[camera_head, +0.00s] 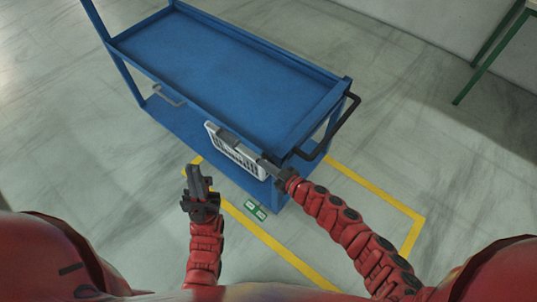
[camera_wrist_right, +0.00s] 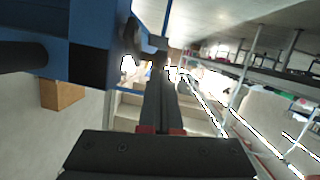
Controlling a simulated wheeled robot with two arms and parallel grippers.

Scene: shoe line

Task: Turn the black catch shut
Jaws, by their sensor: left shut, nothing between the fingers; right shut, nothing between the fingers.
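The black catch cannot be made out for certain. In the right wrist view a small dark piece (camera_wrist_right: 130,58) shows at the blue cart's edge near my fingertips, and I cannot tell if it is the catch. My right gripper (camera_head: 265,163) is shut and empty at the near right corner of the blue cart (camera_head: 215,60). Its closed fingers (camera_wrist_right: 158,62) point at the cart edge in the wrist view; whether they touch is unclear. My left gripper (camera_head: 198,178) is shut and empty, left of and in front of the white basket (camera_head: 247,163).
A black push handle (camera_head: 333,137) sticks out from the cart's right end, close to my right arm. The basket is at the cart's near side, below the top tray. Yellow tape (camera_head: 380,193) marks the floor. The blue top tray is bare.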

